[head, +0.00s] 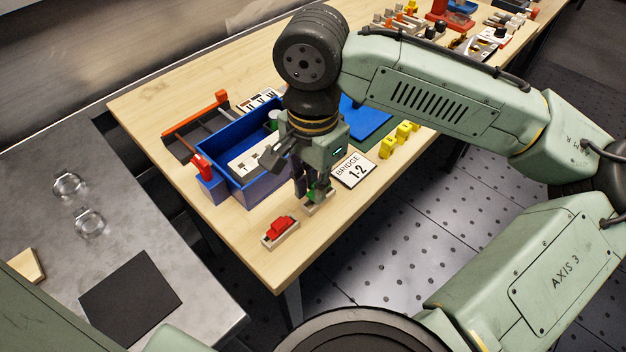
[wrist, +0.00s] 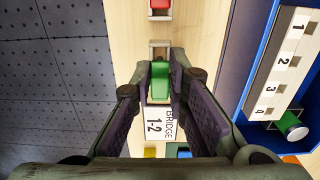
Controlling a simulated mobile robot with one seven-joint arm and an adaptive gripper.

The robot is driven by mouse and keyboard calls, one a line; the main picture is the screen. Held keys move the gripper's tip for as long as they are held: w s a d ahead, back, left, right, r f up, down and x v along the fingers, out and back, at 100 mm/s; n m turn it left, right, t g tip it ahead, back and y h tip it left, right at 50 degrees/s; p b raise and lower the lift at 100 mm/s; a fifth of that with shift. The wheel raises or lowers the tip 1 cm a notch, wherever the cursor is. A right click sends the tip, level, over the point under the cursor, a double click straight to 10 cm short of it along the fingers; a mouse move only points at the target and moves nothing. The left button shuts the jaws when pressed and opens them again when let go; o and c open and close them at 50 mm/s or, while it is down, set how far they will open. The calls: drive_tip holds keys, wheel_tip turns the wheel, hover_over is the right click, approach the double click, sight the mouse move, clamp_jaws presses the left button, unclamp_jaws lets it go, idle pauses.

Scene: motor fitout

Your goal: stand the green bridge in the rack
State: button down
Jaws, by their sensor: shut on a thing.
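In the head view my gripper (head: 312,190) points down at the near edge of the wooden table, shut on the green bridge (head: 318,191), which is partly hidden by the fingers. The bridge is at its holder (head: 320,208); I cannot tell whether it is lifted clear. A pale strip numbered 1 to 4, perhaps the rack (wrist: 284,65), lies inside a blue bin (wrist: 250,62); the strip also shows in the head view (head: 246,160).
A red block (head: 281,227) sits in a similar holder to the left. A card reading BRIDGE 1-2 (head: 353,169) lies beside my gripper. Yellow blocks (head: 397,140) stand to the right. The table's near corner is bare.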

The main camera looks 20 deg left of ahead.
drive_tip(key=shift+f, duration=0.6)
drive_tip(key=c, duration=1.5)
unclamp_jaws()
drive_tip(key=shift+r, duration=0.15)
wheel_tip(320, 180, up, 12)
drive_tip(key=shift+f, duration=0.1)
